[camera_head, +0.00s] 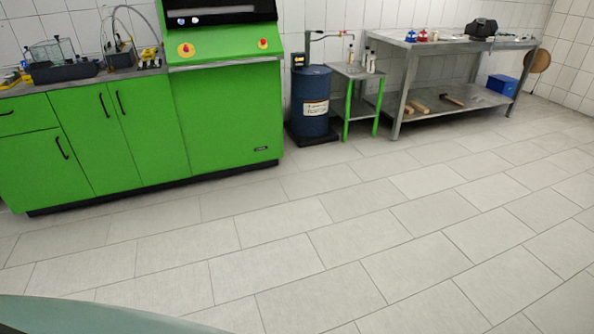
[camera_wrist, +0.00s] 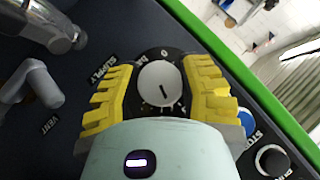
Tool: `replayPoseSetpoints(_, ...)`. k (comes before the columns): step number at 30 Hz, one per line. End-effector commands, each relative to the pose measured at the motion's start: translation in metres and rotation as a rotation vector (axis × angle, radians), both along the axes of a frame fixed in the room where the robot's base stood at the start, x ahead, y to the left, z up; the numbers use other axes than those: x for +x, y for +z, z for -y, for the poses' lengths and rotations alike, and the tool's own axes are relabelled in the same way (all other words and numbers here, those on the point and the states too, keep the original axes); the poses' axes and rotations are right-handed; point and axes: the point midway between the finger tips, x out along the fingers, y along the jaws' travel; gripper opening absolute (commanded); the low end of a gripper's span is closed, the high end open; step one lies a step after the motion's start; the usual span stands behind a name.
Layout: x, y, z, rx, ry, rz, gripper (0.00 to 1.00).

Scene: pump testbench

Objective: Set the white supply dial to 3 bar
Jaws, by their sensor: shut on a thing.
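The white supply dial (camera_wrist: 159,84) is a round knob with a dark pointer line, on a black scale ring in the dark panel. The label SUPPLY is beside it. In the wrist view my gripper (camera_wrist: 160,92) has its yellow ridged fingers on both sides of the dial, shut on it. The pointer line slants toward the lower right of the picture. The scale numbers are partly hidden by the fingers, so the exact reading cannot be told. In the head view neither the dial nor my gripper can be made out.
A grey handle (camera_wrist: 38,82) by the label VENT stands left of the gripper. A blue button (camera_wrist: 246,122) and a black knob (camera_wrist: 271,160) are at the lower right, close to the right finger. The head view shows a green cabinet (camera_head: 225,120), a blue drum (camera_head: 311,105) and clear floor.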

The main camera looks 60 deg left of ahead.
Motion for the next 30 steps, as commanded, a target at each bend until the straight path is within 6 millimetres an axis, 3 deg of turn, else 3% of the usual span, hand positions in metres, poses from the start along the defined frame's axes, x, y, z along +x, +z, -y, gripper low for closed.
replayPoseSetpoints(9, 0.0001, 0.0014, 0.0009, -0.001, -0.002, 0.003, 0.02)
replayPoseSetpoints(10, 0.0001, 0.0014, 0.0009, -0.001, -0.002, 0.003, 0.41)
replayPoseSetpoints(18, 0.0001, 0.0005, 0.0003, 0.0, 0.0, 0.001, 0.69)
replayPoseSetpoints(30, -0.0079, 0.0051, 0.0028, 0.001, -0.001, 0.0, 0.7)
